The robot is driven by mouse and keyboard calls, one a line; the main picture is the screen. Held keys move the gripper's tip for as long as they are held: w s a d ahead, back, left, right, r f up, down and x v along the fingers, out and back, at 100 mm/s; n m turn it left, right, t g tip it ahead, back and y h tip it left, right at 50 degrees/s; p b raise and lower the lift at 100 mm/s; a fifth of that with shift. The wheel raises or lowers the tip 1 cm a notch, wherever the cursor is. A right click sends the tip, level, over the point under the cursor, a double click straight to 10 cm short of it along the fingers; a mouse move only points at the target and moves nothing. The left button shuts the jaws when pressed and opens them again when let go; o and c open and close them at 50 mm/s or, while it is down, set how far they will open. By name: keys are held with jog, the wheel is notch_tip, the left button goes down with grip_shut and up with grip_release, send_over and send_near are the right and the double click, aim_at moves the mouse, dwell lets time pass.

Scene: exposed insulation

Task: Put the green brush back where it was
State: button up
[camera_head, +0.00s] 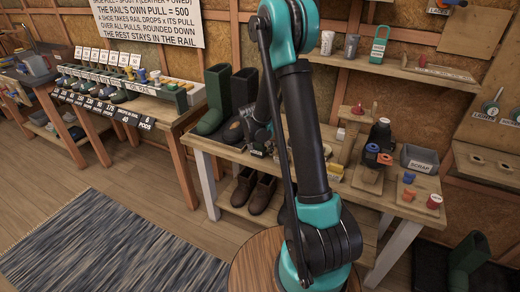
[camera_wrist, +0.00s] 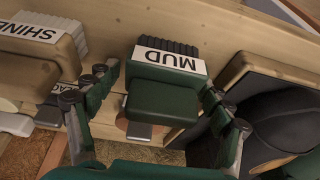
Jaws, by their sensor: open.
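The green brush (camera_wrist: 165,101) shows in the wrist view, with dark bristles and a white label reading MUD. It sits at the edge of a wooden surface (camera_wrist: 112,22). My gripper (camera_wrist: 160,82) is open, with one finger on each side of the brush. Gaps show between the fingers and the brush, so it is not gripped. In the head view my gripper (camera_head: 260,136) is at the left part of the workbench, partly hidden by my arm. I cannot make out the brush clearly there.
A tan brush labelled SHINE (camera_wrist: 38,55) is close on the left in the wrist view. A dark boot or shoe (camera_wrist: 275,122) is close on the right. Green boots (camera_head: 217,100) stand at the bench's left end. A grey SCRAP bin (camera_head: 419,158) stands to the right.

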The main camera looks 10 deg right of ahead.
jog(key=shift+r, duration=0.1)
jog(key=v, duration=1.2)
jog(key=s+d+n+y, duration=0.1)
jog(key=s+d+n, duration=0.1)
jog(key=s, duration=1.2)
jog(key=s+d+f+n+y, duration=0.1)
jog(key=s+d+n, duration=0.2)
jog(key=s, duration=1.1)
jog(key=shift+d+n+t, duration=0.25)
jog(key=shift+n+t, duration=0.05)
jog(key=shift+n, duration=0.7)
jog(key=shift+s+f, duration=0.1)
